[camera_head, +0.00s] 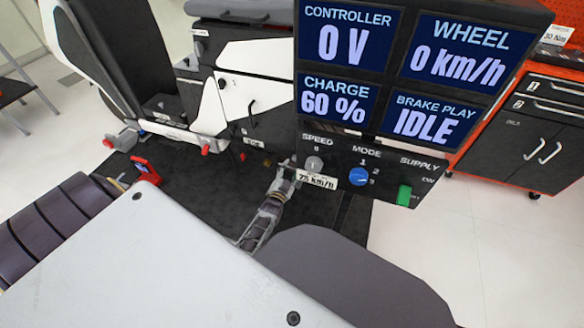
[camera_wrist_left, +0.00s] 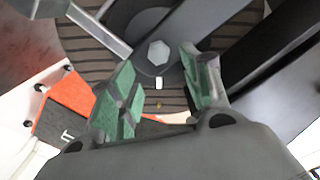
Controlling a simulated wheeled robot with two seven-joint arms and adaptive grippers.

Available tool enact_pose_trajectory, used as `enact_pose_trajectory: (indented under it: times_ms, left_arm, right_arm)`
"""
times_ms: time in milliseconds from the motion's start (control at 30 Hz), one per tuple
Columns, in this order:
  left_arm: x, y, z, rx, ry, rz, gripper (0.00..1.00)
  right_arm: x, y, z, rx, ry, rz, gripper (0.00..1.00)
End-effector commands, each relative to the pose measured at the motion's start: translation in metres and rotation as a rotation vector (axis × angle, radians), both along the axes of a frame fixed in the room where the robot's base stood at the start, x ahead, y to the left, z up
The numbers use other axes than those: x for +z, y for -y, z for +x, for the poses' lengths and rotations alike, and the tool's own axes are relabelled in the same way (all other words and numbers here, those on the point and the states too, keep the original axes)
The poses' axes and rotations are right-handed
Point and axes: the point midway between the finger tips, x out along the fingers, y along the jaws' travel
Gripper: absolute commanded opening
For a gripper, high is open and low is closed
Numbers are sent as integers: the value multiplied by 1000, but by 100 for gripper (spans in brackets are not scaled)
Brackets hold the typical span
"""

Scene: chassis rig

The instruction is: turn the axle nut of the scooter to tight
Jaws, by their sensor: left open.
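The axle nut (camera_wrist_left: 158,52) is a pale grey hexagon on a grey bar, in front of a brown, striped round part. It shows in the upper middle of the left wrist view. My left gripper (camera_wrist_left: 157,66) is open, with green pads on both fingers. Its fingertips stand either side of the nut in that view. I see no finger touching it, and the remaining depth is unclear. A small white mark (camera_wrist_left: 159,82) and a yellow dot (camera_wrist_left: 158,104) show below the nut. I cannot make out the nut in the head view. My right gripper is not seen.
A display panel (camera_head: 397,87) reads 0 V, 0 km/h, 60 % and IDLE, with speed and mode knobs and a green supply switch (camera_head: 404,194) below. An orange and black cabinet (camera_head: 520,135) stands right. A red-orange box (camera_wrist_left: 68,108) shows left in the wrist view.

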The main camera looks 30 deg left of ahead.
Motion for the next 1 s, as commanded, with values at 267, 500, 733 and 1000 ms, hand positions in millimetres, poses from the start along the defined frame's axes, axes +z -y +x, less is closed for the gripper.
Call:
enact_pose_trajectory:
  times_ms: [267, 500, 733, 1000]
  left_arm:
    - [0, 4, -18, 0, 0, 0, 48]
    - [0, 5, -23, 0, 0, 0, 48]
    - [0, 5, -23, 0, 0, 0, 48]
    - [0, 5, -23, 0, 0, 0, 48]
  right_arm:
    - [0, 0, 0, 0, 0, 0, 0]
    - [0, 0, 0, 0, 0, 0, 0]
    - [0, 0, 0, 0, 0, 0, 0]
    - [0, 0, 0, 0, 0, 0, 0]
